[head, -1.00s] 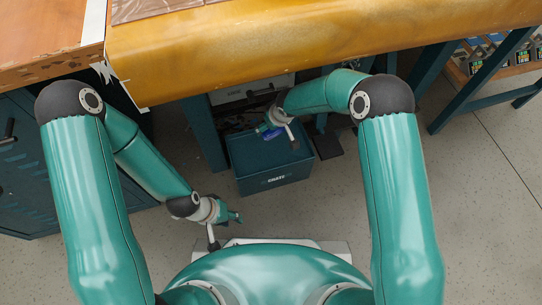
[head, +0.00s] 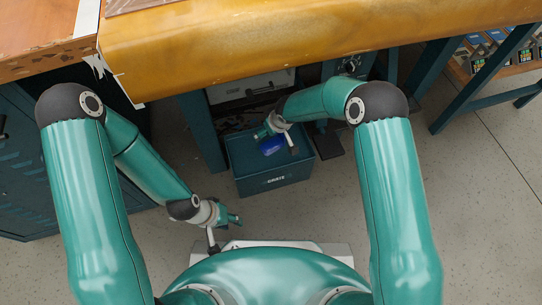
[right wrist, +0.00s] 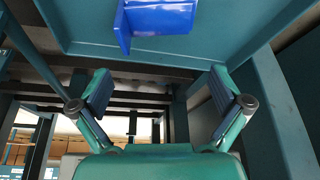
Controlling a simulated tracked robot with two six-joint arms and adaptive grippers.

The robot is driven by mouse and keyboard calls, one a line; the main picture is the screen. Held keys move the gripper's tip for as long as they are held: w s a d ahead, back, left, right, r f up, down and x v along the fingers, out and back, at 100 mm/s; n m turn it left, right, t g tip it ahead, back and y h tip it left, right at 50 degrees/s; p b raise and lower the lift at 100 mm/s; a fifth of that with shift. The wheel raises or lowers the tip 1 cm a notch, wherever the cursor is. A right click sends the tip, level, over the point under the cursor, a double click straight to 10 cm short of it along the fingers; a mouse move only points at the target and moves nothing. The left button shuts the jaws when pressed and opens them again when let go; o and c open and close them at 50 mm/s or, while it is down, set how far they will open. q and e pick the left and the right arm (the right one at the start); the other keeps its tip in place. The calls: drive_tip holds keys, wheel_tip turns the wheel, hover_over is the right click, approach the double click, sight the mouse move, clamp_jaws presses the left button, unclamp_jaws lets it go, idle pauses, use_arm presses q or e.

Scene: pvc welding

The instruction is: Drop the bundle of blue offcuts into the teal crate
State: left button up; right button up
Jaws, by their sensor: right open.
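The teal crate (head: 262,184) stands on the floor under the workbench in the head view, and its wall (right wrist: 100,50) crosses the top of the right wrist view. The blue offcuts (head: 272,146) show within the crate's opening, and a bright blue piece (right wrist: 160,17) is at the top of the right wrist view, clear of the fingers. My right gripper (right wrist: 160,95) is open and empty, its fingers spread wide; in the head view it is above the crate's back part. My left gripper (head: 236,218) hangs low, left of and nearer than the crate; its jaw opening is too small to judge.
The yellow-brown workbench top (head: 300,45) overhangs behind the crate. Its dark teal leg (head: 203,135) stands left of the crate. A light grey box (head: 250,87) sits behind it. Dark cabinets (head: 30,180) are at left. The floor (head: 480,220) at right is clear.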

drive_tip(key=shift+r, duration=0.1)
drive_tip(key=v, duration=1.1)
drive_tip(key=shift+s+r, duration=0.25)
drive_tip(key=shift+r, duration=0.05)
drive_tip(key=shift+d, duration=0.15)
